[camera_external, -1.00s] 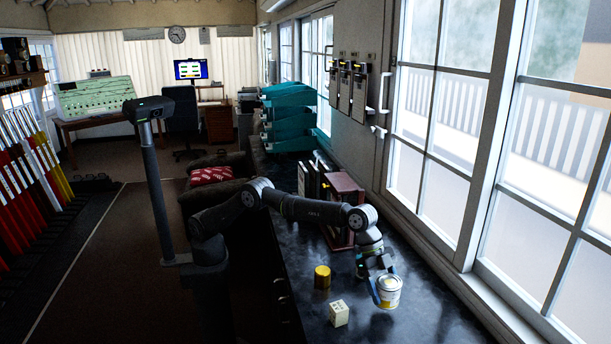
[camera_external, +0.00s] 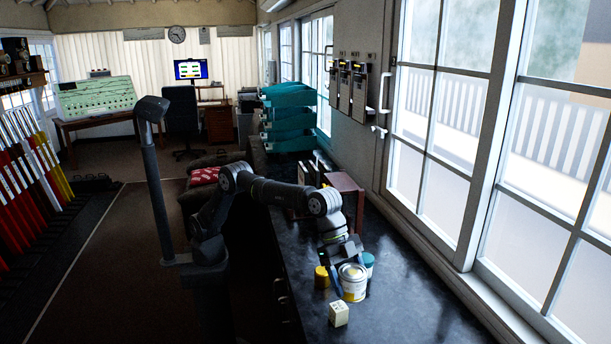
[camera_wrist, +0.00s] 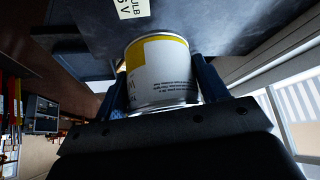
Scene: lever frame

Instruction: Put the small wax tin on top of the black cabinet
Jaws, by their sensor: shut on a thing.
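A small white tin with a yellow band (camera_external: 353,284) is between the fingers of my gripper (camera_external: 351,276) in the external view. In the wrist view the tin (camera_wrist: 162,75) shows printed text, and the two blue fingers of my gripper (camera_wrist: 160,85) press its sides. Whether this is the wax tin cannot be read. The tin is over the dark top of the long black cabinet (camera_external: 415,308); whether its base touches that top cannot be told.
A yellow cylinder (camera_external: 321,278) stands left of the tin, and a teal container (camera_external: 369,261) is close behind it. A pale small box (camera_external: 339,314) lies in front. A reddish-brown case (camera_external: 347,184) stands farther back. The right front of the top is clear.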

